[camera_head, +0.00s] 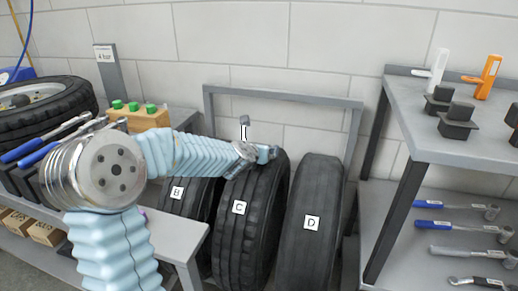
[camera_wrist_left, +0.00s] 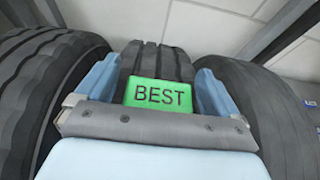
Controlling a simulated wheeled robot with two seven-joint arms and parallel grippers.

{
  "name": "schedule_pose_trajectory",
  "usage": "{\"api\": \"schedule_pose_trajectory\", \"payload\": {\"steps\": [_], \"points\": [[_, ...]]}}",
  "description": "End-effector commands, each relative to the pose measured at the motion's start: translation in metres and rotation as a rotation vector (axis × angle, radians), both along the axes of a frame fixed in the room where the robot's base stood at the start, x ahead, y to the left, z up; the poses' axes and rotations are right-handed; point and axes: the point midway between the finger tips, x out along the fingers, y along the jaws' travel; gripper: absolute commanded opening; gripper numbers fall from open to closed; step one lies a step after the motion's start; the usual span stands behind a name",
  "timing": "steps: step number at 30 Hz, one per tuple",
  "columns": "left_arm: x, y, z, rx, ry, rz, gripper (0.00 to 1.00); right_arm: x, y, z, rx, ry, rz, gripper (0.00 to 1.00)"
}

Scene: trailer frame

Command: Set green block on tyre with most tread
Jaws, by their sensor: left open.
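Tyres stand upright in a rack, labelled B (camera_head: 176,192), C (camera_head: 255,230) and D (camera_head: 312,250). C shows deep tread grooves at its side; D looks smoother. My left gripper (camera_head: 262,155) is at the top of tyre C. In the left wrist view it is open, with its blue fingers (camera_wrist_left: 153,88) apart on either side of a green block marked BEST (camera_wrist_left: 158,95). The block appears to rest on the top of the middle tyre (camera_wrist_left: 157,60), with gaps to the fingers. In the head view the block is hidden. My right gripper is not in view.
A grey rack bar (camera_head: 290,97) runs behind the tyres. A metal shelf (camera_head: 450,145) with black blocks and tools stands at right. At left are a bench (camera_head: 180,235), a wooden holder with green pegs (camera_head: 140,117) and a lying tyre (camera_head: 60,120).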

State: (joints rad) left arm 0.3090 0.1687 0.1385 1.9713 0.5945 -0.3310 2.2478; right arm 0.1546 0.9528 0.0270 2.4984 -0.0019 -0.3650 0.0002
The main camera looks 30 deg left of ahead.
Motion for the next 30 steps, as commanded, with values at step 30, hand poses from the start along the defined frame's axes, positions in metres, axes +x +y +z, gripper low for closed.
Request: {"api": "schedule_pose_trajectory", "payload": {"steps": [30], "points": [[-0.108,-0.026,0.049,0.000,0.000,0.000,0.95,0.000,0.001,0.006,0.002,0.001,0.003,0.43]]}}
